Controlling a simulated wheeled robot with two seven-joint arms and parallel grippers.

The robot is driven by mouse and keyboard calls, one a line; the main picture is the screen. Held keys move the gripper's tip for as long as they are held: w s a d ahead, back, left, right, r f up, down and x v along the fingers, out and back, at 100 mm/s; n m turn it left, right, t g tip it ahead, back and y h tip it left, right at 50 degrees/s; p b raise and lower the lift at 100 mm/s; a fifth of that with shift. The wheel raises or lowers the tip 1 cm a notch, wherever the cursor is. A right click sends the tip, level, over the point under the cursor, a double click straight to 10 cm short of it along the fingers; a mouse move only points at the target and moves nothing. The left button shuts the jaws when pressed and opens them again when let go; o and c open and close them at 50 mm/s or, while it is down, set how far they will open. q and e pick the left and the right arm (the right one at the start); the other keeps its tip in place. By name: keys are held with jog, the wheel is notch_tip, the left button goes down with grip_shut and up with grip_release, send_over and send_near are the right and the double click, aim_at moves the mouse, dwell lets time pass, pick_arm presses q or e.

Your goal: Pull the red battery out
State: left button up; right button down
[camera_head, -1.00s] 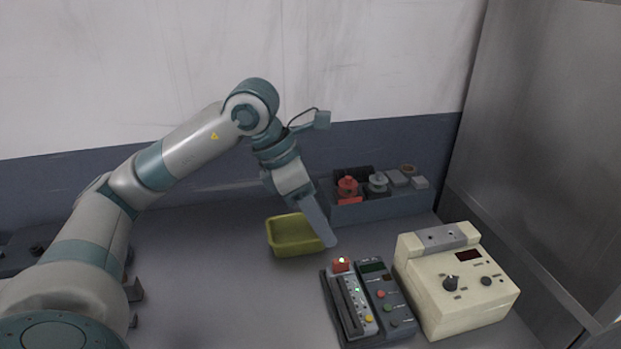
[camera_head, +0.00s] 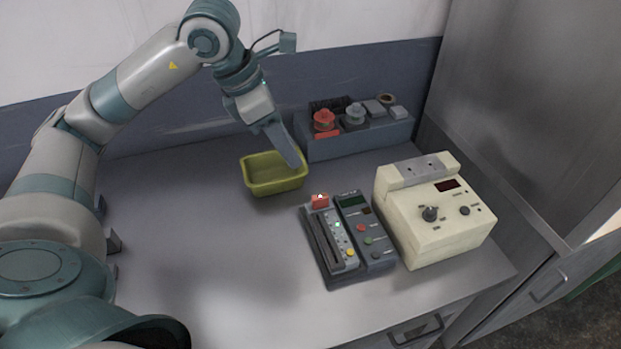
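A small red block with a light spot on top (camera_head: 320,201), which looks like the red battery, sits at the top end of the dark grey device (camera_head: 312,252) on the bench. A green light glows on that device's panel. My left gripper (camera_head: 287,153) points down at the right side of the yellow-green bin (camera_head: 262,190), behind and above the red block and apart from it. Its fingers show as one grey slab, so I cannot tell whether they are open or shut. My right gripper does not show.
A cream box with knobs (camera_head: 431,236) stands right of the device. A blue-grey rack (camera_head: 352,141) with red and grey spools stands at the back. A metal cabinet wall (camera_head: 500,110) closes the right side. The bench (camera_head: 200,240) is clear left of the device.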

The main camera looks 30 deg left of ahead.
aim_at(320, 196)
pick_arm(q)
jog(key=p+x, duration=0.4)
jog(key=x, duration=1.1)
jog(key=shift+w+d+f, duration=0.15)
jog(key=shift+d+f, duration=0.05)
jog(key=shift+f, duration=0.4)
grip_shut()
